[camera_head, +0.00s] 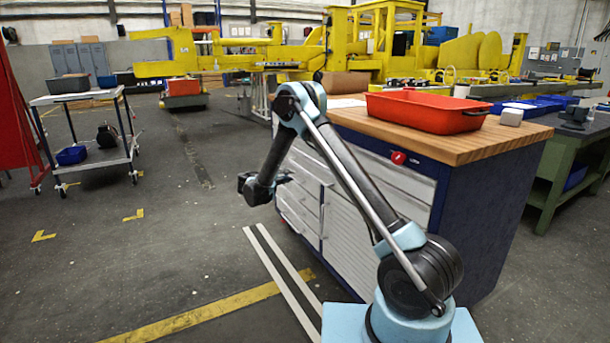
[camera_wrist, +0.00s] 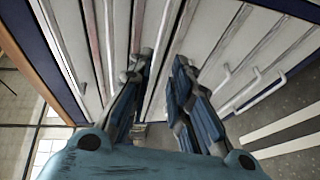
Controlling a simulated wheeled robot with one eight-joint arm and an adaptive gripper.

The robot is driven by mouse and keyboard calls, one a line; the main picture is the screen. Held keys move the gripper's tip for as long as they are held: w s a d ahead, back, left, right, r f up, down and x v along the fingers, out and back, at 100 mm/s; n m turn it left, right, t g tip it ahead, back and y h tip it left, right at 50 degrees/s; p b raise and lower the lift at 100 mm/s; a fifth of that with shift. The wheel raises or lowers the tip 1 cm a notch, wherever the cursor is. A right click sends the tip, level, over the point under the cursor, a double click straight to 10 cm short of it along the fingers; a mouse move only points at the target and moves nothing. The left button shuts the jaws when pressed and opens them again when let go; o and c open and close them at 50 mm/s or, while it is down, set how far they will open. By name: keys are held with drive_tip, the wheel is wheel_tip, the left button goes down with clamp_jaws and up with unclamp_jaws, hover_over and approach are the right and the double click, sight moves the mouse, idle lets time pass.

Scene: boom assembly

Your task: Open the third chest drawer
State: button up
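The chest (camera_head: 345,235) has white drawer fronts, a dark blue frame and a wooden top. It stands right of centre in the head view, partly hidden behind my arm. Its drawer fronts (camera_wrist: 205,45) fill the upper part of the wrist view, with pale bar handles (camera_wrist: 265,93) on some of them. The drawers I can see look shut; I cannot tell for sure which is the third. My gripper (camera_head: 284,181) is at the chest's front left. In the wrist view my gripper (camera_wrist: 160,65) is open, its two fingers apart near the drawer fronts, with nothing seen held between them.
A red bin (camera_head: 428,112) sits on the chest top. A green workbench (camera_head: 560,160) stands to the right. A grey cart (camera_head: 95,155) is at the left, and yellow machinery (camera_head: 390,40) is at the back. The floor left of the chest is clear.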

sight(305, 171)
drive_tip(key=x, duration=1.4)
drive_tip(key=shift+w+d+f, duration=0.1)
drive_tip(key=shift+w+d, duration=0.05)
drive_tip(key=shift+w, duration=0.05)
clamp_jaws()
